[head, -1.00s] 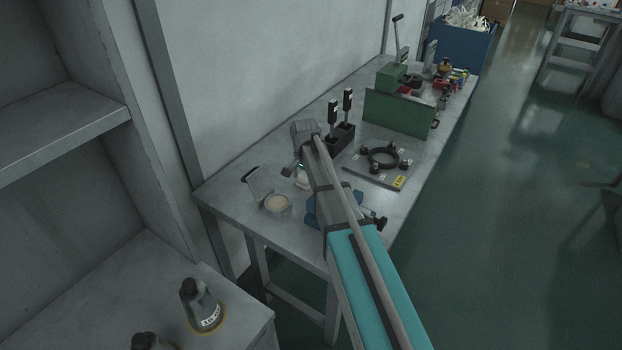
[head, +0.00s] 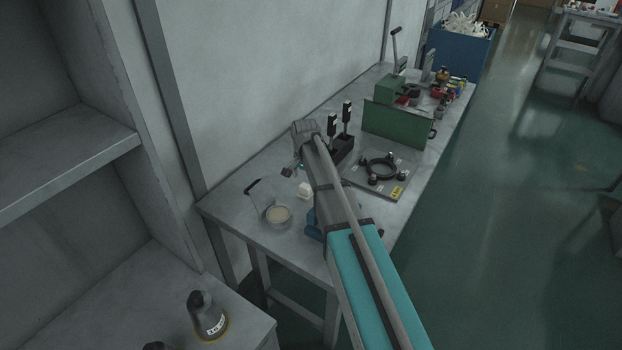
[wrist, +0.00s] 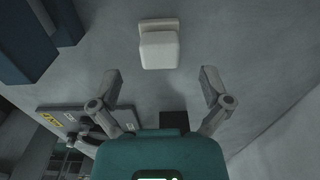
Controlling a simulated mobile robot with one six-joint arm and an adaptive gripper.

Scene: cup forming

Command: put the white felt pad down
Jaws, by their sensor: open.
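The white felt pad (head: 305,190) is a small pale block on the grey table, partly beside my arm in the head view. In the wrist view the pad (wrist: 160,47) lies on the table, beyond my fingertips and roughly centred between them. My gripper (wrist: 160,86) is open, with its two fingers spread wide and nothing between them. In the head view my gripper (head: 292,171) is small, just up and left of the pad, and its fingers are hard to make out.
A round dish with beige contents (head: 279,215) stands near the table's front left. A blue object (head: 314,224) is partly hidden by my arm. A plate with a black ring (head: 381,166) lies to the right. Black upright tools (head: 333,127) stand behind my arm.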

